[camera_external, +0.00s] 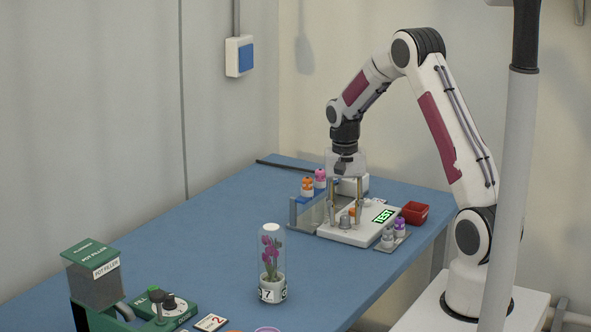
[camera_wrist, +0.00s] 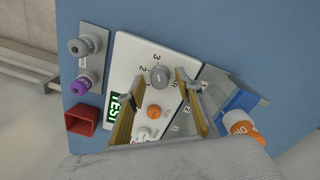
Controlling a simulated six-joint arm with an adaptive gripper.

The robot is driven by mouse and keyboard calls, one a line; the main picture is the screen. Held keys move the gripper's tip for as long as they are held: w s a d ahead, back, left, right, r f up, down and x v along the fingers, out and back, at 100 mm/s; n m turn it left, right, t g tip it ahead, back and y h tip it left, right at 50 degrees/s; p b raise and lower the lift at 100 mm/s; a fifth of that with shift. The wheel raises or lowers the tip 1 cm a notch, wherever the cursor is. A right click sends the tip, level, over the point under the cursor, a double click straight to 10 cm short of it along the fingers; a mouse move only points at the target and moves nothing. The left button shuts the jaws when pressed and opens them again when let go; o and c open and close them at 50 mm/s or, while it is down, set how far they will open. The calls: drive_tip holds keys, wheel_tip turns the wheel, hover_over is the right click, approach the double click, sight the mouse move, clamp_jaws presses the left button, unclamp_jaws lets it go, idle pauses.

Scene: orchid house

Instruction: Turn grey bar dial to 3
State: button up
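The white panel (camera_external: 340,233) with a lit green TEST display (camera_external: 383,216) stands at the far right of the table. In the wrist view, the grey dial (camera_wrist: 160,76) sits on the panel (camera_wrist: 125,50), with the printed numbers 2 and 3 beside it. Its exact pointing is too small to tell. An orange knob (camera_wrist: 155,111) and a pale knob (camera_wrist: 146,133) follow in line. My gripper (camera_external: 345,204) is open and points down over the panel. In the wrist view, its fingertips (camera_wrist: 162,82) are on either side of the grey dial, with no clear contact.
A red bin (camera_external: 414,212) and a small plate (camera_external: 393,240) with grey and purple capped bottles stand right of the panel. A rack with orange and pink capped bottles (camera_external: 308,186) stands left. A domed orchid (camera_external: 271,262) and a green pot filler (camera_external: 95,275) are nearer the camera.

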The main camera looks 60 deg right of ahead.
sight(342, 218)
drive_tip(key=shift+n, duration=6.5)
drive_tip(key=shift+n+t, duration=0.3)
drive_tip(key=shift+n, duration=1.8)
drive_tip(key=shift+r, duration=0.25)
wheel_tip(342, 218, up, 7)
drive_tip(key=shift+s+a+r, duration=0.1)
drive_tip(key=shift+a+r, duration=0.05)
drive_tip(key=shift+w+m, duration=0.3)
drive_tip(key=shift+w+f+m, duration=0.2)
drive_tip(key=shift+f+m, duration=0.05)
drive_tip(key=shift+m, duration=0.25)
drive_tip(key=shift+f+m+t, duration=0.25)
drive_tip(key=shift+m+t, duration=0.15)
drive_tip(key=shift+m, duration=0.2)
drive_tip(key=m, duration=0.2)
drive_tip(key=t, duration=0.1)
drive_tip(key=shift+s+a+m+h, duration=0.25)
drive_tip(key=shift+m+h, duration=0.05)
drive_tip(key=shift+m, duration=0.1)
drive_tip(key=s+a+r+m+t+h, duration=0.1)
drive_tip(key=s+r+m+t, duration=0.1)
drive_tip(key=s+r+m, duration=0.2)
drive_tip(key=shift+s+r+m, duration=0.25)
drive_tip(key=shift+s+m, duration=0.05)
drive_tip(key=shift+s, duration=0.35)
